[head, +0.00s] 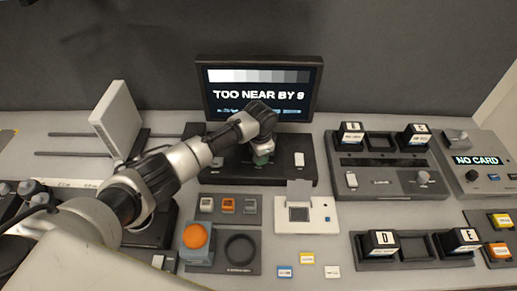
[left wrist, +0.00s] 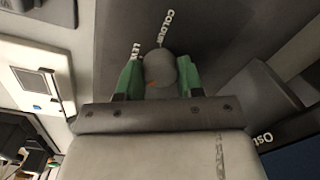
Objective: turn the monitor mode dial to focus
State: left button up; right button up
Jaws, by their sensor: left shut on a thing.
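The monitor (head: 262,85) stands at the back centre, and its screen reads "TOO NEAR BY 9". Its dark base panel (head: 285,174) lies in front of it. My left gripper (head: 262,158) is down at this panel, and the arm hides most of the dial in the head view. In the left wrist view the green fingers of my left gripper (left wrist: 160,78) are shut on a round grey dial (left wrist: 160,68). The labels "COLOUR" and a partly hidden "LEV..." show on the panel beside the dial. The dial's pointing direction is unclear. My right gripper is not in view.
A white switch (head: 299,159) sits on the panel's right. A white upright panel (head: 117,120) stands left. An orange ball (head: 196,236) and a dark ring (head: 240,248) are in front. A device reading "NO CARD" (head: 476,160) stands right. Small cards lie at the front.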

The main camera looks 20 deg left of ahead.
pick_arm(q)
jog(key=shift+r+n+p, duration=0.1)
jog(key=shift+n+p, duration=0.25)
jog(key=shift+n, duration=0.25)
jog(key=o, duration=0.9)
jog(key=r+b, duration=0.1)
jog(key=r, duration=0.9)
jog(key=shift+s+d+r+b, duration=0.15)
jog(key=shift+d+r+b, duration=0.05)
jog(key=shift+r+b, duration=0.2)
jog(key=shift+f, duration=0.1)
